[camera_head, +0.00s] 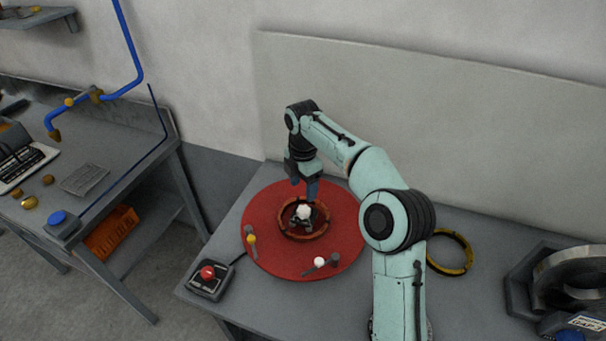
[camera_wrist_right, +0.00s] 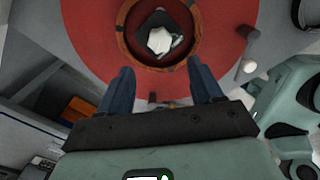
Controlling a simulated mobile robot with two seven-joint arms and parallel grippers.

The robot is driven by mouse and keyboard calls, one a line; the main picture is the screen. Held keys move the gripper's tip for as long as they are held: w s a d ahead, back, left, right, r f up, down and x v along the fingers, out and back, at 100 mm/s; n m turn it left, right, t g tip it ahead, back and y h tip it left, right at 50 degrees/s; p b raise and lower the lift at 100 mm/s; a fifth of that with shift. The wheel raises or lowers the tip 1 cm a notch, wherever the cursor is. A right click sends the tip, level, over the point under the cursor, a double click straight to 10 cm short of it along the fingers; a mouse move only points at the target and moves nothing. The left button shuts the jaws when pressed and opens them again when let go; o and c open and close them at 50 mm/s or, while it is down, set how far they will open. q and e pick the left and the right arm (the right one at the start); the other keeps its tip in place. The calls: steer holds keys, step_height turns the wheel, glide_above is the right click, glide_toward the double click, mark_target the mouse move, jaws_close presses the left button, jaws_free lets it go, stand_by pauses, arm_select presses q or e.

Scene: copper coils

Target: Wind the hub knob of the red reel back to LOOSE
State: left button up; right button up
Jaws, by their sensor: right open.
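The red reel (camera_head: 275,250) lies flat on the grey table, a wide red disc with a copper-coloured ring (camera_head: 290,236) around its centre. The hub knob (camera_head: 303,213) sits inside that ring, dark with a whitish top; it also shows in the right wrist view (camera_wrist_right: 160,40). Any LOOSE marking is too small to read. My right gripper (camera_head: 306,190) points down above the far side of the hub. In the right wrist view its two blue fingers (camera_wrist_right: 160,82) are apart with nothing between them, and the knob lies beyond their tips. My left gripper is not in view.
A box with a red button (camera_head: 208,273) stands at the table's front left corner. A yellow-black ring (camera_head: 450,252) and a grey machine (camera_head: 570,280) are to the right. Small posts with yellow (camera_head: 251,239) and white (camera_head: 320,262) tips stand on the disc. Another bench (camera_head: 80,190) is at left.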

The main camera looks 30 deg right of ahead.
steer(key=shift+r, duration=2.05)
